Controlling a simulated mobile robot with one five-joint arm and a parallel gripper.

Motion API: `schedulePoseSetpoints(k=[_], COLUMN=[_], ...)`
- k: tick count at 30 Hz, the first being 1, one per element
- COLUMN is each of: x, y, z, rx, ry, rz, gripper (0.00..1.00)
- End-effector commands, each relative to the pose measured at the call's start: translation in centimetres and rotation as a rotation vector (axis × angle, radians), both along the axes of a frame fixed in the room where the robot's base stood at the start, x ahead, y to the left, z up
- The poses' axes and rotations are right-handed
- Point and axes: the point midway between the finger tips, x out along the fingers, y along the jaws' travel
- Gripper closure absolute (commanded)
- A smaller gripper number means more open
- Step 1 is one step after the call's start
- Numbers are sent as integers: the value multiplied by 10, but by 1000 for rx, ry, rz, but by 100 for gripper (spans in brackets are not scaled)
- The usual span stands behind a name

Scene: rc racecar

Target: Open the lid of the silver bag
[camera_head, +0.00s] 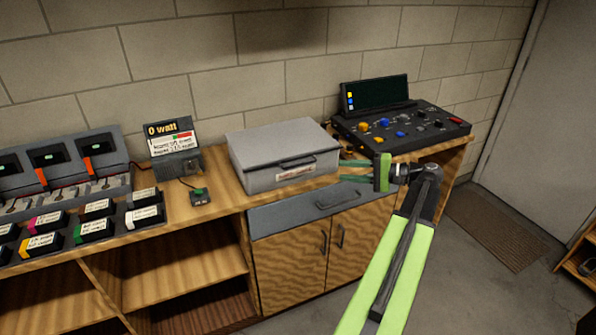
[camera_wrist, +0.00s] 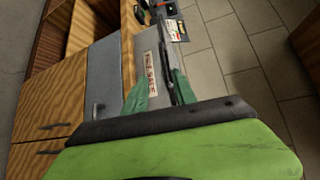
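The silver bag (camera_head: 280,140) is a grey box-like case on the wooden counter. Its lid is shut. A dark handle (camera_head: 296,160) and a white label (camera_head: 294,173) are on its front side. My gripper (camera_head: 341,170) is at the case's front right corner, with its green fingers pointing left. In the wrist view my gripper (camera_wrist: 160,77) shows its fingers apart with nothing held between them. The case front (camera_wrist: 135,59) and its label (camera_wrist: 150,70) lie beyond the fingers. The dark handle is partly hidden by the finger on the right there. I cannot tell whether the fingers touch the case.
A control console (camera_head: 408,125) with a dark screen stands right of the case, behind my gripper. A small display unit (camera_head: 177,150) and a charger rack (camera_head: 60,165) with several labelled packs stand left. A grey drawer (camera_head: 290,212) is below the case.

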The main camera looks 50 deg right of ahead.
Motion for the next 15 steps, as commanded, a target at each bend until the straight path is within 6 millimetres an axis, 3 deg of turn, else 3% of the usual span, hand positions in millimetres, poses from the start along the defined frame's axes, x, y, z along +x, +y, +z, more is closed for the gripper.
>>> schedulePoseSetpoints(k=[3,8,15], x=[-11,-3,44], y=[-8,-4,18], z=[5,3,-5], rx=[7,7,7], ry=[-23,-22,-20], rz=[-18,-15,-12], gripper=[67,67,67])
